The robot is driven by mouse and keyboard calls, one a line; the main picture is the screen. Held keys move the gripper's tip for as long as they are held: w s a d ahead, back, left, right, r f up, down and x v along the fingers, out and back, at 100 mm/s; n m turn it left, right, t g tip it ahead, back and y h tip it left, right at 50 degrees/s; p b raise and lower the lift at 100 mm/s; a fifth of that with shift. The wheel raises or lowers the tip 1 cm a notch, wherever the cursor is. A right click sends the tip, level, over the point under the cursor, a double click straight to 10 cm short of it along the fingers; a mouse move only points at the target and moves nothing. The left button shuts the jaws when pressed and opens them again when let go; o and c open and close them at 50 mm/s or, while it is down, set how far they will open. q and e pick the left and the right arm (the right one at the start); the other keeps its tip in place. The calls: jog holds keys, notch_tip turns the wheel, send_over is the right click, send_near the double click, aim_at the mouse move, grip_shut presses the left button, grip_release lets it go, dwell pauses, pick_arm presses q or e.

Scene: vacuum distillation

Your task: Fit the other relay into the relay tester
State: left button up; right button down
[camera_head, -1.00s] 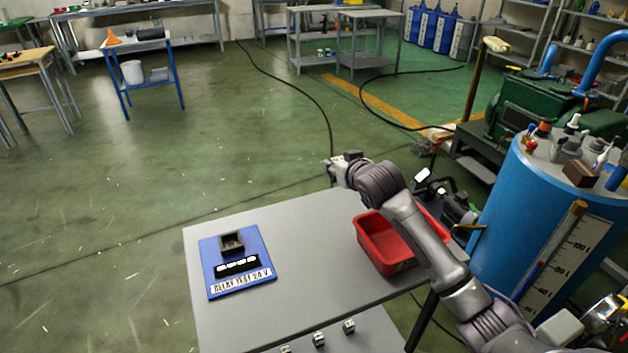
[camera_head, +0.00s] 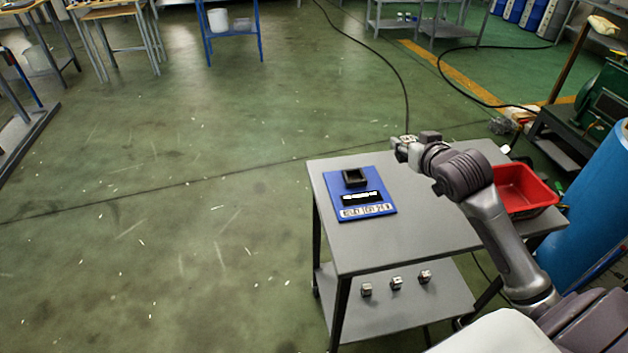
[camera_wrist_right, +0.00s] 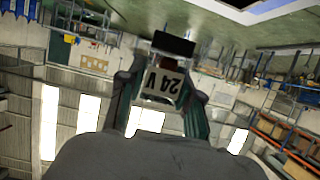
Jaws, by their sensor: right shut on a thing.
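The relay tester (camera_head: 376,219) is a blue board on the grey table, with a dark square socket (camera_head: 355,177) that looks hollow, a black strip and a white label. My right gripper (camera_head: 403,147) is to the right of and beyond the socket in the head view, near the table's far edge. In the right wrist view it is shut on a pale relay (camera_wrist_right: 160,82) marked "24 V", with a black block at its end. The relay is too small to make out in the head view. My left gripper is not in view.
A red bin (camera_head: 522,190) stands at the table's right, partly behind my right arm. Several small pale blocks, one of them here (camera_head: 397,283), sit in a row on the lower shelf (camera_head: 350,312). The tabletop in front of the tester is clear.

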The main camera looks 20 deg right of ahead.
jog(key=w+a+f, duration=0.4)
jog(key=w, duration=0.1)
jog(key=w+a+f, duration=0.2)
jog(key=w, duration=0.1)
jog(key=shift+a+f, duration=0.35)
jog(key=shift+w+a+f, duration=0.1)
jog(key=shift+w+f, duration=0.05)
jog(key=shift+w, duration=0.05)
notch_tip(320, 180, down, 3)
jog(key=shift+f+b, duration=0.2)
jog(key=shift+b, duration=0.15)
jog(key=shift+f, duration=0.3)
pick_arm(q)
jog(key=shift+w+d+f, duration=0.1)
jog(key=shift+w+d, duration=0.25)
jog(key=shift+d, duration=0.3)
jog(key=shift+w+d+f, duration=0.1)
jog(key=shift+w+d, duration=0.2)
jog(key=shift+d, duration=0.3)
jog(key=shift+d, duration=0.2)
pick_arm(e)
jog(key=shift+f, duration=0.1)
jog(key=c, duration=0.8)
grip_release()
